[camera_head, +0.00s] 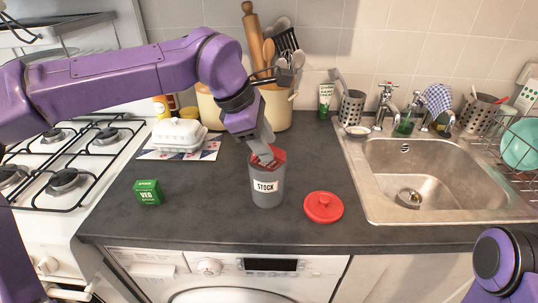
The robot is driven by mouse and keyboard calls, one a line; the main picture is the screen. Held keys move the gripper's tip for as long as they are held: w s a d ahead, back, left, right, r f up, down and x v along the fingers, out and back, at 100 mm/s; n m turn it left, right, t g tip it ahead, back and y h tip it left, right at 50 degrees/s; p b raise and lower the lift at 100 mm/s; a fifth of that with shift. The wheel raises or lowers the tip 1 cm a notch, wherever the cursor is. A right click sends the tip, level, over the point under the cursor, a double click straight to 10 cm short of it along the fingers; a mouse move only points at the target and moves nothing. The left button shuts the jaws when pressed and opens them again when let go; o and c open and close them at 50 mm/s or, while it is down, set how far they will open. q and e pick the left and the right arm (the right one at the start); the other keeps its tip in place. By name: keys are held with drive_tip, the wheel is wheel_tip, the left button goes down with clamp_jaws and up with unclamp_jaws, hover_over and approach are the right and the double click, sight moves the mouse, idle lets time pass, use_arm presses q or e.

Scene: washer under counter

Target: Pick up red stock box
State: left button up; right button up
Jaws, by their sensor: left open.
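A grey canister labelled STOCK (265,190) stands upright and uncovered on the dark counter. Red (277,155) shows at its mouth, which fits the red stock box inside, but most of it is hidden by the canister wall and my gripper. My left gripper (262,156) points down into the mouth of the canister. It is open, and its fingertips are at the red; I cannot tell if they touch it. A round red lid (323,207) lies on the counter right of the canister. Only a part of my right arm shows at the lower right.
A green VEG stock box (148,192) sits on the counter to the left. A cream utensil pot (276,108) stands behind my gripper. The sink (375,200) is at right, the gas hob (100,160) at left.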

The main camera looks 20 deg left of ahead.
use_arm(q)
drive_tip(key=shift+x, duration=1.1)
clamp_jaws()
drive_tip(key=shift+r, duration=0.55)
drive_tip(key=s+d+r+b, duration=0.2)
drive_tip(key=s+d+r, duration=0.8)
drive_tip(key=r, duration=0.2)
